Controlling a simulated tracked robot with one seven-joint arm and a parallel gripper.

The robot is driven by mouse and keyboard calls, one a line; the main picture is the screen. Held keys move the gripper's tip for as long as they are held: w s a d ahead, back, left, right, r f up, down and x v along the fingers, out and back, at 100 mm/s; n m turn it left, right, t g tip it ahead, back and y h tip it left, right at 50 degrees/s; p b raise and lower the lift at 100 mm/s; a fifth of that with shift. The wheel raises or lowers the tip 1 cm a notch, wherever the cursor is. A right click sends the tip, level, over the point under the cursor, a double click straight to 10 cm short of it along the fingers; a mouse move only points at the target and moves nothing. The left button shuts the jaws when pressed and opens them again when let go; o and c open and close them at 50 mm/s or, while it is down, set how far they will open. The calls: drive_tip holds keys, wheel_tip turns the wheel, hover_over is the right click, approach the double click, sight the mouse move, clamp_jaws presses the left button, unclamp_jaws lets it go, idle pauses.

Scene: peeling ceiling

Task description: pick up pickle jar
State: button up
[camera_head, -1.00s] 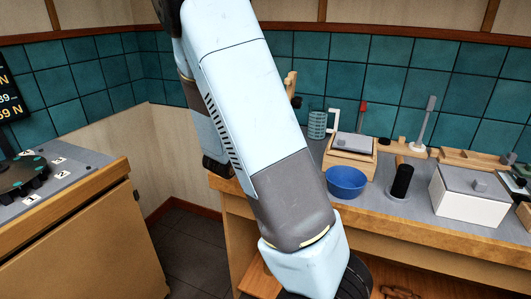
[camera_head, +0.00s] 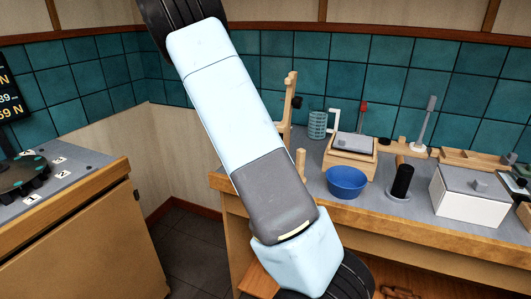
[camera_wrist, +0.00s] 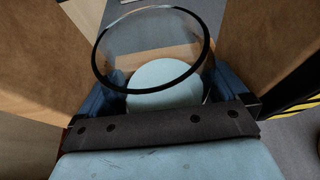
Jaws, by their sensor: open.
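In the wrist view, a clear round vessel with a dark rim (camera_wrist: 207,58) shows just beyond and between the jaws of my gripper (camera_wrist: 163,88). It may be the pickle jar, but no label or pickles can be made out. A pale blue-green disc shows through its lower part. My gripper is open, with a blue jaw part on each side. I cannot tell whether either jaw touches the vessel. In the head view, my arm crosses the middle, and neither my gripper nor a clear pickle jar can be made out.
The bench at right (camera_head: 455,252) holds a blue bowl (camera_head: 347,183), a black cylinder (camera_head: 402,182), a white lidded box (camera_head: 468,200) and a wooden stand (camera_head: 287,105). A wooden cabinet (camera_head: 85,245) stands at left. Brown panels (camera_wrist: 268,50) flank the vessel in the wrist view.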

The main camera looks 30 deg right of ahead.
drive_tip(key=shift+c, duration=0.5)
drive_tip(key=c, duration=1.3)
drive_tip(key=shift+c, duration=0.5)
drive_tip(key=shift+r, duration=0.15)
